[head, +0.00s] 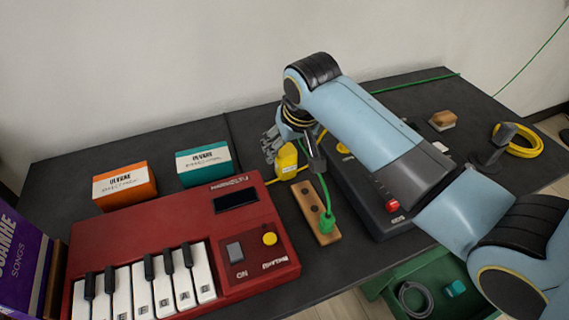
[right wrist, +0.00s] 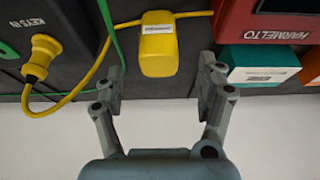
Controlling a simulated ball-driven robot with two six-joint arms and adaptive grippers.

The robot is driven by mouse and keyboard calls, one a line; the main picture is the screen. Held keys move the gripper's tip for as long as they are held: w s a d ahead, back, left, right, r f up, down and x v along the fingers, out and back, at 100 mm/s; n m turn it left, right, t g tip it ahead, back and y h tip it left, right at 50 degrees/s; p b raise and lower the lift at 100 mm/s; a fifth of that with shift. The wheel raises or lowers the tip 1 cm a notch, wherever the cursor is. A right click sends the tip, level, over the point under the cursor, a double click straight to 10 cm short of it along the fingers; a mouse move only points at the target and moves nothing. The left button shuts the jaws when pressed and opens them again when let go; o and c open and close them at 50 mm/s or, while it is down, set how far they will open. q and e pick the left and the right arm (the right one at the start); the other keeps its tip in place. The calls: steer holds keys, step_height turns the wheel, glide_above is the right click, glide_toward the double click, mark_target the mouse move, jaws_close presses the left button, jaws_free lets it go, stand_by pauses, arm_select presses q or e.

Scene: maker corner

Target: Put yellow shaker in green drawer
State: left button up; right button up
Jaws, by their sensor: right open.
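The yellow shaker (head: 287,158) stands on the dark bench behind the red keyboard, partly hidden by my right arm. In the right wrist view the shaker (right wrist: 158,45), with a white label, lies between and just beyond the fingertips of my right gripper (right wrist: 160,78). The fingers are spread, with a gap on each side, and hold nothing. In the head view the right gripper (head: 276,146) is beside the shaker. The green drawer (head: 373,287) is pulled open below the front of the bench. A coiled grey cable and a teal item lie in it. My left gripper is out of view.
A red keyboard (head: 150,245), orange box (head: 124,186) and teal box (head: 203,164) stand to the left. A wooden block (head: 309,205) with a green cable plug is close to the shaker. A yellow cable (right wrist: 100,65) runs past the shaker to a yellow plug (right wrist: 42,58).

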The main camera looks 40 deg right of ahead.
mark_target(287, 152)
steer(key=x, duration=0.6)
steer(key=shift+b, duration=0.3)
steer(key=shift+d+r, duration=0.1)
steer(key=shift+r, duration=0.05)
steer(key=c, duration=1.4)
